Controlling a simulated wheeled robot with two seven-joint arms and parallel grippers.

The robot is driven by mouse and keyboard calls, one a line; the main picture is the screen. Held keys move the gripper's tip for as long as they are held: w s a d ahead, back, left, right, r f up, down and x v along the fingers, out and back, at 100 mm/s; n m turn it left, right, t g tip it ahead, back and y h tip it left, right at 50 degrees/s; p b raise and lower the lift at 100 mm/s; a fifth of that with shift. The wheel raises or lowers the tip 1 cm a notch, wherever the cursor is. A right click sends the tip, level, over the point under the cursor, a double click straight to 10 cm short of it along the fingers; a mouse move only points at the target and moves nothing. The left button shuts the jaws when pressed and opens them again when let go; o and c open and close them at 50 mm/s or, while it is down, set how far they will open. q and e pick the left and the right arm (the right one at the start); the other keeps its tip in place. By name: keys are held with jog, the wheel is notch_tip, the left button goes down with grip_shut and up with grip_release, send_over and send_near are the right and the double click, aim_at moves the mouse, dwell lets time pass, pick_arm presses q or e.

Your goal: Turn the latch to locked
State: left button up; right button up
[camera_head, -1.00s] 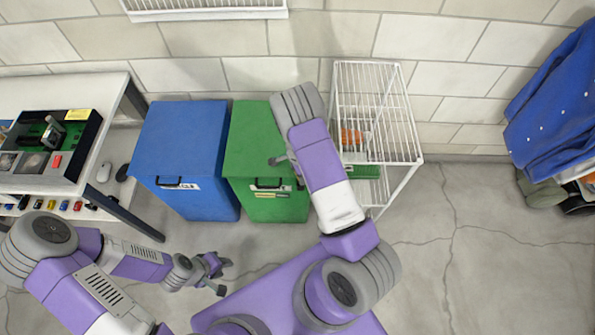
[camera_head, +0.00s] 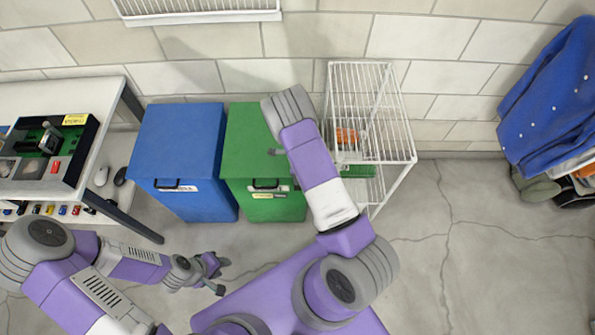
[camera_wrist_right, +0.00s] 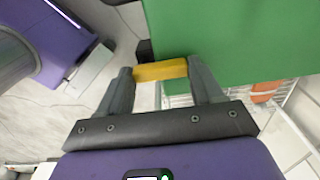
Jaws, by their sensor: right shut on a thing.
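In the right wrist view a yellow bar (camera_wrist_right: 160,70), which looks like the latch's handle, lies between the fingertips of my right gripper (camera_wrist_right: 160,77). The gripper is shut on it. A dark block (camera_wrist_right: 145,51) sits at its left end, beside a large green surface (camera_wrist_right: 230,38). The latch's lock marking does not show. In the head view my right forearm reaches over the green bin's right side and hides the latch and most of the right gripper. My left gripper (camera_head: 221,275) is open and empty, low in front of the blue bin.
A blue bin (camera_head: 178,150) stands left of the green bin (camera_head: 248,150). A white wire rack (camera_head: 400,135) stands right of my right forearm. A white table (camera_head: 105,150) is at the left; blue clothing (camera_head: 550,95) hangs at the right. The floor between is clear.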

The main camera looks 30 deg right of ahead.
jog(key=o, duration=1.1)
jog(key=shift+c, duration=0.2)
jog(key=shift+r, duration=0.1)
notch_tip(320, 180, up, 7)
jog(key=shift+r+p, duration=0.2)
jog(key=shift+p, duration=0.85)
jog(key=shift+s+f, duration=0.1)
jog(key=s+a+f+n+y, duration=0.1)
jog(key=s+a+f+n, duration=0.1)
jog(key=s+a+n, duration=0.5)
jog(key=s+a+f+n+y, duration=0.1)
jog(key=s+a+f+n, duration=0.2)
jog(key=s+a+n, duration=0.35)
jog(key=s+a+r+n+y, duration=0.2)
jog(key=a+n, duration=0.3)
jog(key=n, duration=0.3)
jog(key=shift+s+a+r+t, duration=0.2)
jog(key=shift+s+r+t, duration=0.1)
jog(key=shift+s+r, duration=0.35)
